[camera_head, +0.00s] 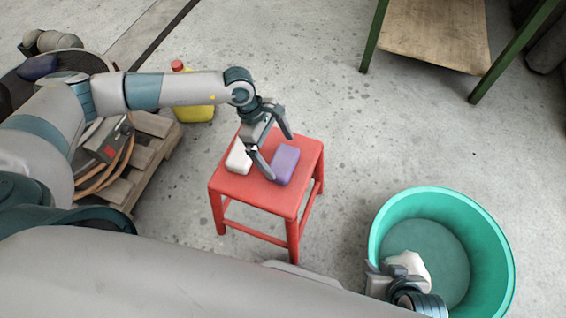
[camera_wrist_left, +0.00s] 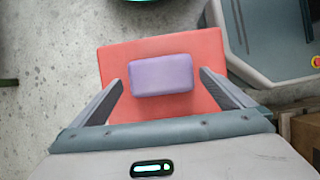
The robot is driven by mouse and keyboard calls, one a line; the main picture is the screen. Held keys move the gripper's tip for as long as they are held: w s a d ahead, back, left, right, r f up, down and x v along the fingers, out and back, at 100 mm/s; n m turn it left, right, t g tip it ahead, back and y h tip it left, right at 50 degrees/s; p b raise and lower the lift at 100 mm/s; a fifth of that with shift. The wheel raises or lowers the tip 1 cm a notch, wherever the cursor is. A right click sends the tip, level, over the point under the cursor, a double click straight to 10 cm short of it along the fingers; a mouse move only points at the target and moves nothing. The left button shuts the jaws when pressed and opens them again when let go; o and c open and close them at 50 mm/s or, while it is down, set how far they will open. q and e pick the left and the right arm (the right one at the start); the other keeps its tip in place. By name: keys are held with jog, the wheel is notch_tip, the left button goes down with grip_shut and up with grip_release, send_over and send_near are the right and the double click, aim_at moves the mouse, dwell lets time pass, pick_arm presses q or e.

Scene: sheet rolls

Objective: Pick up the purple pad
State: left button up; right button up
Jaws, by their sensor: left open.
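The purple pad (camera_head: 286,161) lies on the right part of the red stool (camera_head: 255,192), close to a white pad (camera_head: 238,158). My left gripper (camera_head: 279,153) is over the stool, open, with its fingers around the pad's position. In the left wrist view the purple pad (camera_wrist_left: 161,75) shows between the two spread fingers, with red seat visible on both sides, so neither finger appears to touch it. My right gripper (camera_head: 388,277) is at the near left rim of the teal tub, beside a white lump (camera_head: 409,266); whether it holds this is unclear.
The teal tub (camera_head: 492,246) stands on the floor right of the stool. A yellow container with a red cap (camera_head: 194,112) stands behind my left arm. A wooden pallet (camera_head: 148,155) with a hose lies left. A green-legged table (camera_head: 437,32) is at the back.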

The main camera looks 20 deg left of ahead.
aim_at(282, 160)
pick_arm(q)
jog(key=shift+x, duration=2.6)
jog(key=shift+a, duration=0.15)
jog(key=c, duration=0.7)
